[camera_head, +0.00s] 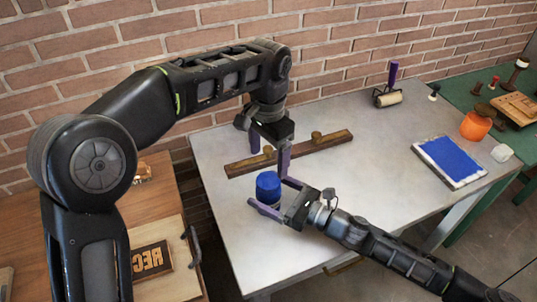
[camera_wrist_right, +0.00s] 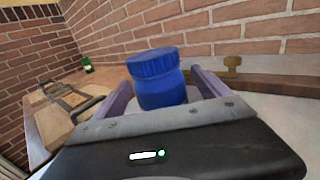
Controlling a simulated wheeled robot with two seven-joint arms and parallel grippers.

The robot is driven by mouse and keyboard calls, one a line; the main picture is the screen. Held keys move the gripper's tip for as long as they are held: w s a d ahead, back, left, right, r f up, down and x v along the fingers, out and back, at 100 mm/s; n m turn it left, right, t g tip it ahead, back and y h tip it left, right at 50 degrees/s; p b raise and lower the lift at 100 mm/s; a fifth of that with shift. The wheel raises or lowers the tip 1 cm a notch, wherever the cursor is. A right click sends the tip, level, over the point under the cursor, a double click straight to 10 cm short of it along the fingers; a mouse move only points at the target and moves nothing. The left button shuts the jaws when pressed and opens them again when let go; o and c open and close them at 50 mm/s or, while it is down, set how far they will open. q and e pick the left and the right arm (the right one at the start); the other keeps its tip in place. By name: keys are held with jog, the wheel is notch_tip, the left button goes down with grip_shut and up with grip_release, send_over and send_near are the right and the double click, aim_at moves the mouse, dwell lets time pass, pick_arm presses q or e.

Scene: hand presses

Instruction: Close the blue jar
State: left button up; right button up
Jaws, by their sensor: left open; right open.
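The blue jar (camera_head: 268,188) stands upright near the left part of the grey table. In the right wrist view its blue body (camera_wrist_right: 162,92) carries a ribbed blue lid (camera_wrist_right: 153,63); I cannot tell how tightly it sits. My right gripper (camera_head: 278,197) is open, with its purple fingers on either side of the jar's lower part; contact is not clear. In the right wrist view the jar stands between those fingers (camera_wrist_right: 165,95). My left gripper (camera_head: 269,160) is open and empty, pointing down above and just behind the jar.
A wooden rail with knobs (camera_head: 326,143) lies behind the jar. A blue ink pad (camera_head: 450,161) and a roller (camera_head: 388,97) are on the right half of the grey table (camera_head: 360,190). The grey table's middle is clear.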

aim_at(279, 197)
pick_arm(q)
jog(key=shift+f+b, duration=0.8)
jog(key=shift+f, duration=0.05)
pick_arm(e)
jog(key=v, duration=0.7)
jog(key=shift+f, duration=0.1)
jog(key=shift+s+d, duration=0.15)
jog(key=shift+d, duration=0.05)
pick_arm(q)
jog(key=shift+s+f, duration=0.1)
jog(key=shift+s, duration=0.05)
pick_arm(e)
jog(key=shift+s, duration=0.15)
